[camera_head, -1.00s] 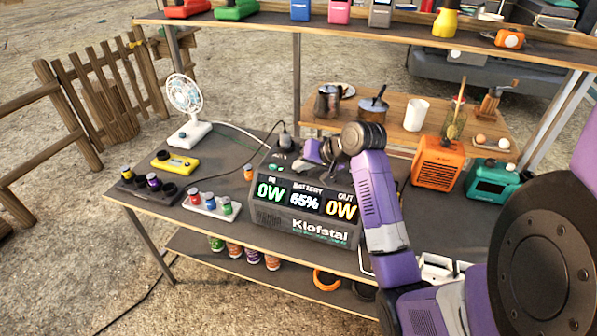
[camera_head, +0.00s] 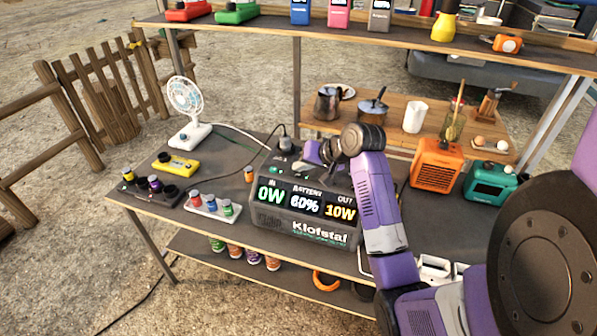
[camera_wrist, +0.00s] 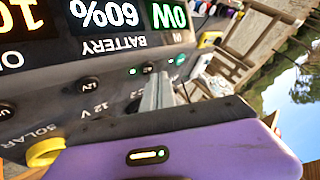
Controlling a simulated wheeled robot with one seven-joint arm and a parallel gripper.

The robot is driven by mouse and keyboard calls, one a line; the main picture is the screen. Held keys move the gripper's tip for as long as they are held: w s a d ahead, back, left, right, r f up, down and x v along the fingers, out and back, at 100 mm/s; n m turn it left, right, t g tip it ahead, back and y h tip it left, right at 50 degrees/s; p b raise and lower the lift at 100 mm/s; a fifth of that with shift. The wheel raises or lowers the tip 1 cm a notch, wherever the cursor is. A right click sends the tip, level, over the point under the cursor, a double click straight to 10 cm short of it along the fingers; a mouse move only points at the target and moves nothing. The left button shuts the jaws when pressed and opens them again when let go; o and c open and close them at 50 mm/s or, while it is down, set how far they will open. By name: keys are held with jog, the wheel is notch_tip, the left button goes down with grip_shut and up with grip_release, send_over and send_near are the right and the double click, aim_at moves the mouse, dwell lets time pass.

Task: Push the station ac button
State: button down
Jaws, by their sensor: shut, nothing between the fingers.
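The power station (camera_head: 305,228), a dark box marked Klofstal, stands on the table. Its display reads IN 0W, BATTERY 60% and OUT 10W. In the wrist view the station's top panel (camera_wrist: 110,105) shows upside down, with 12 V and SOLAR labels, sockets and small lit green lights. My gripper (camera_wrist: 160,92) is shut and empty, with its grey fingers pointing at the panel close to the green lights. I cannot tell whether the tips touch it. The exact AC button is not clear, as the fingers cover part of the panel.
A black plug (camera_head: 284,143) with a white cable stands in the station's rear, and the cable runs toward a white fan (camera_head: 188,110). A yellow device (camera_head: 175,164) and small jars are at left. An orange box (camera_head: 436,165) and a teal box (camera_head: 489,181) stand at right.

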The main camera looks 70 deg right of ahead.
aim_at(301, 176)
jog(key=shift+r, duration=0.1)
notch_tip(301, 176, up, 6)
jog(key=p, duration=0.6)
jog(key=shift+p, duration=0.3)
dwell(0.5)
